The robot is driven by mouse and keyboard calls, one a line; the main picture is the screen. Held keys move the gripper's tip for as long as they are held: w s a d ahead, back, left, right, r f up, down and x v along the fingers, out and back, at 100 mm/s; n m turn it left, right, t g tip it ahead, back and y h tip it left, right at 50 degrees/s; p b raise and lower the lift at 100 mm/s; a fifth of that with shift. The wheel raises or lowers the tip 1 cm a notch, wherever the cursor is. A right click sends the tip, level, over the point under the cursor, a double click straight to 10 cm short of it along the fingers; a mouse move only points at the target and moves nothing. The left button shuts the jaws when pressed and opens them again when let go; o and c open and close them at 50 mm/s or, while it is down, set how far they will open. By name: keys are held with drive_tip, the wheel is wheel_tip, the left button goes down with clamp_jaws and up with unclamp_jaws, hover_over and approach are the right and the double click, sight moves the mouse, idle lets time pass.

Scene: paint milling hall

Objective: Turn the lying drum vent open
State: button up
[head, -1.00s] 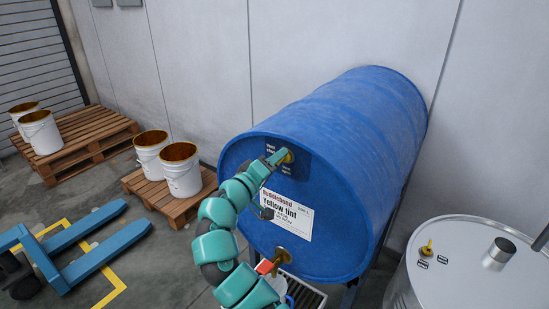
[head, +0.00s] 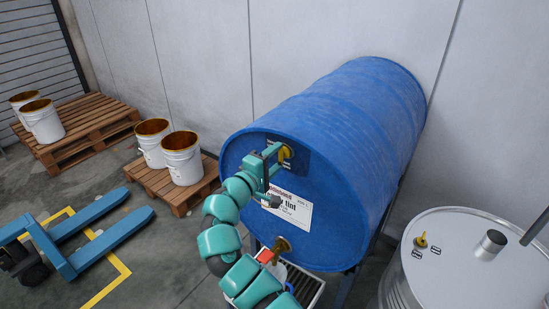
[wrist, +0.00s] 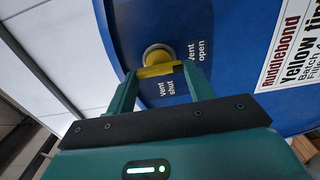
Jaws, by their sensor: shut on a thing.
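The blue drum (head: 335,125) lies on its side on a stand, its flat end toward me. Its yellow vent (head: 286,152) is high on that end, and it also shows in the wrist view (wrist: 158,55). My gripper (head: 272,160) is shut on the vent's yellow bar, with a finger at each end of it in the wrist view (wrist: 160,72). The bar runs crosswise between the fingers there, its right end beside the "Vent open" label (wrist: 199,50). The "Vent shut" label (wrist: 166,88) lies below the bar, between the fingers.
A brass tap (head: 282,245) with a red handle sits low on the drum end, near my arm. A pale metal drum (head: 465,265) stands at right. White buckets (head: 182,160) on pallets and a blue pallet truck (head: 75,255) are at left.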

idle(0.3)
drive_tip(key=o, duration=1)
drive_tip(key=shift+a, duration=0.1)
drive_tip(key=b+v, duration=0.5)
drive_tip(key=v, duration=1.2)
drive_tip(key=shift+s+b, duration=0.2)
drive_tip(key=shift+b, duration=0.1)
